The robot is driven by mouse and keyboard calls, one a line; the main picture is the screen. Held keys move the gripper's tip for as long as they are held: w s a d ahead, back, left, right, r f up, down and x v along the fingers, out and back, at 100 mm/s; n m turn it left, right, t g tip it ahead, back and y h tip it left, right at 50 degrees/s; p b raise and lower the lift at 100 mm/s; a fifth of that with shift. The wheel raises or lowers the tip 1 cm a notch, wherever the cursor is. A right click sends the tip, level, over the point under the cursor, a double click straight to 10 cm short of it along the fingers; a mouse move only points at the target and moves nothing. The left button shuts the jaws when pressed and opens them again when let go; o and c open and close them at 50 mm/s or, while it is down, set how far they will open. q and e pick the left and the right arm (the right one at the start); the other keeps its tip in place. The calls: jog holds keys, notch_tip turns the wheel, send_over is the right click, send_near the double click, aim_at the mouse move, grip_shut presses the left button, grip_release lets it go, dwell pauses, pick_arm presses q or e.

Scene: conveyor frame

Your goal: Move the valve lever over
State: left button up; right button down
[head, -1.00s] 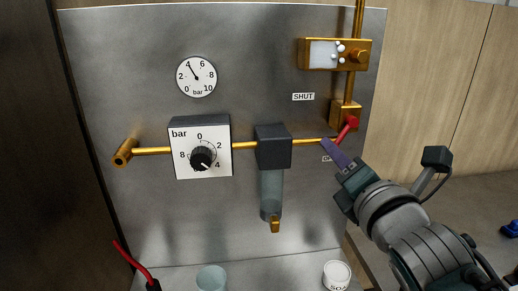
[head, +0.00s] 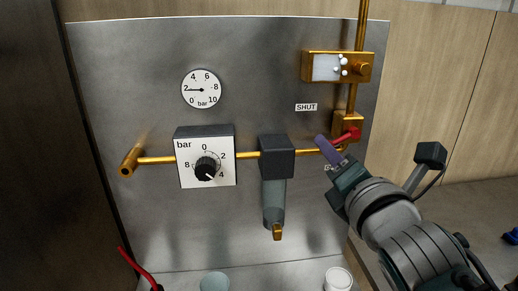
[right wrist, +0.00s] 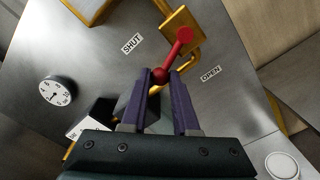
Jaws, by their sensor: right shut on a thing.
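The red valve lever (head: 346,136) sits on the brass valve body (head: 344,121) at the panel's right side. It slants left and slightly down from its pivot. In the right wrist view the red lever (right wrist: 173,55) has its free end between the purple fingertips. My right gripper (head: 324,145) is shut on that end. The SHUT label (head: 306,107) is up and left of the lever. The OPEN label (right wrist: 211,73) shows in the right wrist view; the gripper mostly covers it in the head view. My left gripper is not in view.
The round gauge (head: 201,89) reads about 2 bar. A regulator box with a black knob (head: 207,168) and a filter block (head: 276,156) sit along the brass pipe. A white cup (head: 338,279) and a bluish cup (head: 215,282) stand below. A red cable (head: 134,265) is lower left.

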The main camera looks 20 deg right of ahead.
jog(key=shift+r, duration=0.15)
jog(key=shift+a+r+p, duration=0.15)
jog(key=shift+r+p, duration=0.55)
jog(key=shift+r, duration=0.05)
jog(key=c, duration=0.6)
grip_release()
jog(key=shift+f, duration=0.1)
